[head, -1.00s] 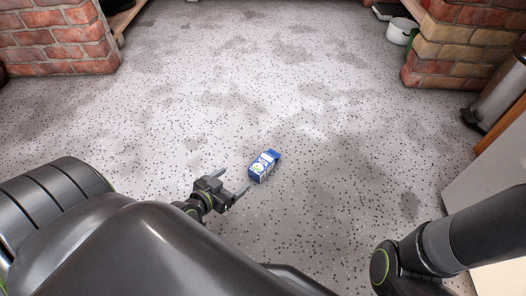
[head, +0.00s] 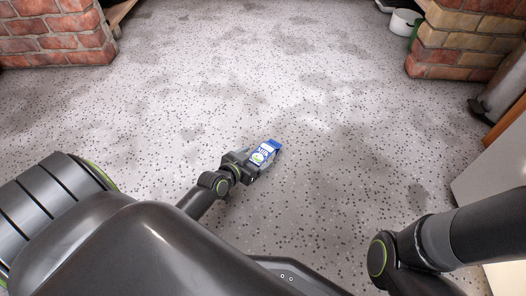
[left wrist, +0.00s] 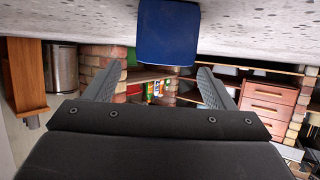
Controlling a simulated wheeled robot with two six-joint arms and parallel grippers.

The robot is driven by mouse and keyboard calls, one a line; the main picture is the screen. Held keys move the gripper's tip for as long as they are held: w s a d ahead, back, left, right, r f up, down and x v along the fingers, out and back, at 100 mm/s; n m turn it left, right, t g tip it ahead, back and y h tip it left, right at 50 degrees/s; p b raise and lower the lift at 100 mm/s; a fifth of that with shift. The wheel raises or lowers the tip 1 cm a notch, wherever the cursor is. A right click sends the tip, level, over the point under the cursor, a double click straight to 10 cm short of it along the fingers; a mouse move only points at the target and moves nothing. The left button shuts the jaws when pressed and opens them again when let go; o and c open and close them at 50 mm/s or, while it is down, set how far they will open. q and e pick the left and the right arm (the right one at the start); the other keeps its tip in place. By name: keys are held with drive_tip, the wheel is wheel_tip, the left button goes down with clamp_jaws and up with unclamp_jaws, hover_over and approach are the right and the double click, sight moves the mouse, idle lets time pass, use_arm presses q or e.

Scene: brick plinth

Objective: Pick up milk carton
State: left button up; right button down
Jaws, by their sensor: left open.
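A blue and white milk carton (head: 266,151) lies on the speckled grey floor in the middle of the head view. My left gripper (head: 256,161) is open and right up at the carton's lower-left end. Its fingers are hard to make out there. In the left wrist view the carton's dark blue end (left wrist: 168,32) is at the top centre, in line with the gap between the two spread fingers of my left gripper (left wrist: 165,76). I cannot tell whether the fingers touch it. My right gripper is out of view.
The floor around the carton is clear. Brick plinths stand at the upper left (head: 55,30) and upper right (head: 463,40). A white pot (head: 404,22) is by the right plinth. A pale cabinet (head: 490,180) stands at the right edge.

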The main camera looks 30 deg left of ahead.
sight(263, 152)
use_arm(q)
drive_tip(key=b+x, duration=0.3)
drive_tip(key=x, duration=0.1)
drive_tip(key=shift+w+a+f, duration=0.15)
drive_tip(key=shift+w+f, duration=0.05)
drive_tip(key=shift+f, duration=0.05)
drive_tip(key=shift+w+b, duration=0.35)
drive_tip(key=c, duration=1.4)
drive_tip(key=shift+r, duration=0.2)
